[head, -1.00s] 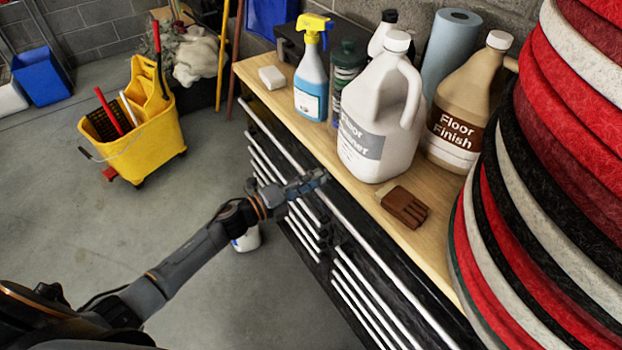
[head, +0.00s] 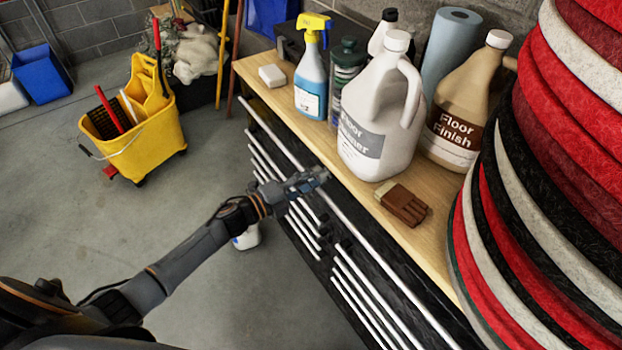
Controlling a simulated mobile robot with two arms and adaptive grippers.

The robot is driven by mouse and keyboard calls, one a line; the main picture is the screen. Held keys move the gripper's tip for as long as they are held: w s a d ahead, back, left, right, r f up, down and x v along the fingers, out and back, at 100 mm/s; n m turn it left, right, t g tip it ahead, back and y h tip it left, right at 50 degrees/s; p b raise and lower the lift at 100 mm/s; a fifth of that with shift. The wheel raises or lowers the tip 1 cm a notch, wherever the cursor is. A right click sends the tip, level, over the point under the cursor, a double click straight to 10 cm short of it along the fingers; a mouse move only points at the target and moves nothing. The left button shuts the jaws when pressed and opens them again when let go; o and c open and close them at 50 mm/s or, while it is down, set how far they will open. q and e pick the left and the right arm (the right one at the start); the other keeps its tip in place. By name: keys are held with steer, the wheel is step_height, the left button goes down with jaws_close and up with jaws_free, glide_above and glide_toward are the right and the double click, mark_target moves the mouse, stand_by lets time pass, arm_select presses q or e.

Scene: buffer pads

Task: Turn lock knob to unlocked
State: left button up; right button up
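My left gripper (head: 312,181) is at the front of the black tool cabinet (head: 392,262), by the long silver handle bar just below the wooden top. Its fingers point toward the cabinet front. They are small and dark here, so I cannot tell whether they are open or shut, or whether they touch anything. I cannot make out the lock knob; the gripper may cover it. My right gripper is out of view.
On the wooden top (head: 432,240) stand a floor cleaner jug (head: 372,110), a floor finish jug (head: 465,100), a spray bottle (head: 310,85) and a brush (head: 403,204). Stacked red, white and black pads (head: 560,130) stand at right. A yellow mop bucket (head: 150,140) stands on open floor at left.

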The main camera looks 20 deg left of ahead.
arm_select(q)
steer(key=shift+o, duration=1)
steer(key=shift+s+a+f, duration=0.1)
steer(key=shift+s+a, duration=0.1)
steer(key=shift+s, duration=0.1)
steer(key=v, duration=0.7)
steer(key=shift+s+a, duration=0.1)
steer(key=shift+a, duration=0.05)
